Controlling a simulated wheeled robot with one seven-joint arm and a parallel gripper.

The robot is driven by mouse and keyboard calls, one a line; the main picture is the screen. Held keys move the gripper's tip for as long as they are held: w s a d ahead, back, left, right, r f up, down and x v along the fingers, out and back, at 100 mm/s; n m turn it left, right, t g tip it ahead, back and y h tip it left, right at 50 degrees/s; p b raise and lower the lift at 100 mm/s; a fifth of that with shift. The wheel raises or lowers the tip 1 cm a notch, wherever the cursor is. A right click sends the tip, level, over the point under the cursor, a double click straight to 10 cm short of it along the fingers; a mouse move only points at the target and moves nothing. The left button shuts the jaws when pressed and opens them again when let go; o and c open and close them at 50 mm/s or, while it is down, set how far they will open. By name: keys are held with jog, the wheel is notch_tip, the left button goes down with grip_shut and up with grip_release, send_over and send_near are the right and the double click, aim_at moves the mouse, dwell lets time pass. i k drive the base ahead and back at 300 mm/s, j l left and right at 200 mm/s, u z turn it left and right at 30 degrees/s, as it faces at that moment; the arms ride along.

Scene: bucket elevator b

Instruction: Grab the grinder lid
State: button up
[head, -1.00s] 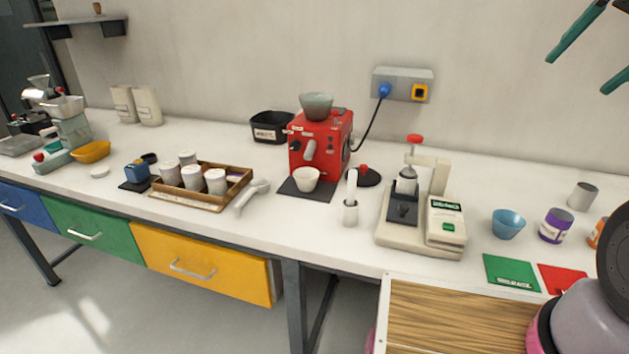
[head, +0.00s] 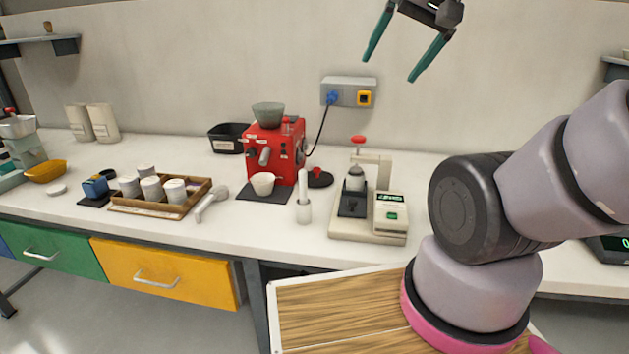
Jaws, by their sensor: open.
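The grinder lid, a round black disc with a red knob (head: 319,178), lies on the white counter just right of the red grinder (head: 275,150). The grinder's left edge partly hides nothing of it, but its body stands close beside the lid. A grey-green bowl-shaped hopper (head: 268,114) sits on top of the grinder. My gripper (head: 390,70) hangs at the top of the head view, in front of the wall. Its two teal fingers are spread apart with nothing between them. It appears up and right of the lid, well apart from it.
A white upright tool (head: 304,204) stands in front of the lid. A blue plug and cable run from the wall socket box (head: 348,92) behind the lid. A white cup (head: 263,183) stands before the grinder.

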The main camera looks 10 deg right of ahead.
aim_at(316, 178)
jog(key=i+j+z, duration=0.1)
jog(key=j, duration=0.35)
jog(key=i+j+z, duration=0.1)
jog(key=j, duration=0.35)
jog(key=i+j+z, duration=0.15)
jog(key=j, duration=0.35)
